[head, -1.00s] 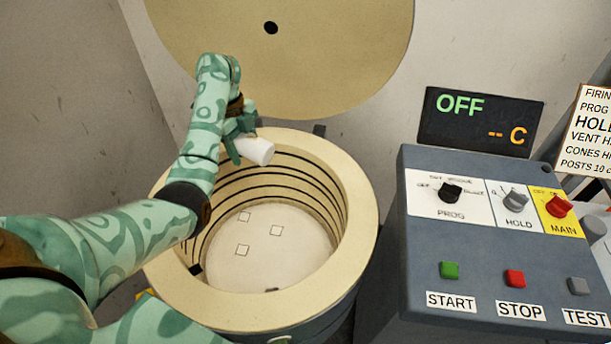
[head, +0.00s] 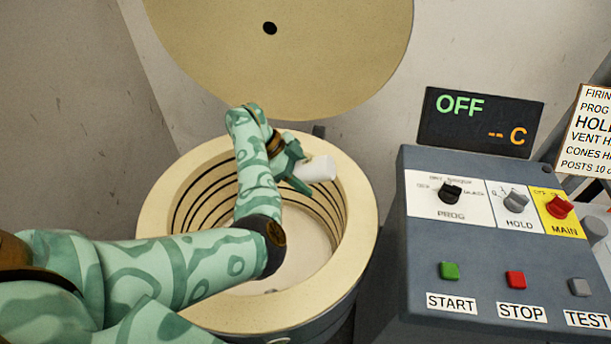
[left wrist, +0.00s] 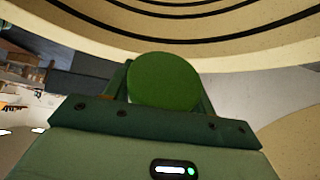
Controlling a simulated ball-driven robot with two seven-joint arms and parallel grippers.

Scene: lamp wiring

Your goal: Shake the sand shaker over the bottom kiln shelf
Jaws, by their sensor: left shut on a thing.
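The sand shaker (head: 317,168) is a white cylinder, tilted to the right over the kiln opening. My left gripper (head: 299,174) is shut on it. In the left wrist view a round green end of the held shaker (left wrist: 165,82) shows between the fingers. The kiln (head: 361,215) is a round cream tub with dark coil grooves inside. My right gripper is not in view.
The kiln's round lid (head: 330,60) stands raised behind it. A grey control box (head: 400,290) with knobs and buttons stands to the right, its display (head: 480,122) reading OFF. The kiln rim surrounds my left gripper.

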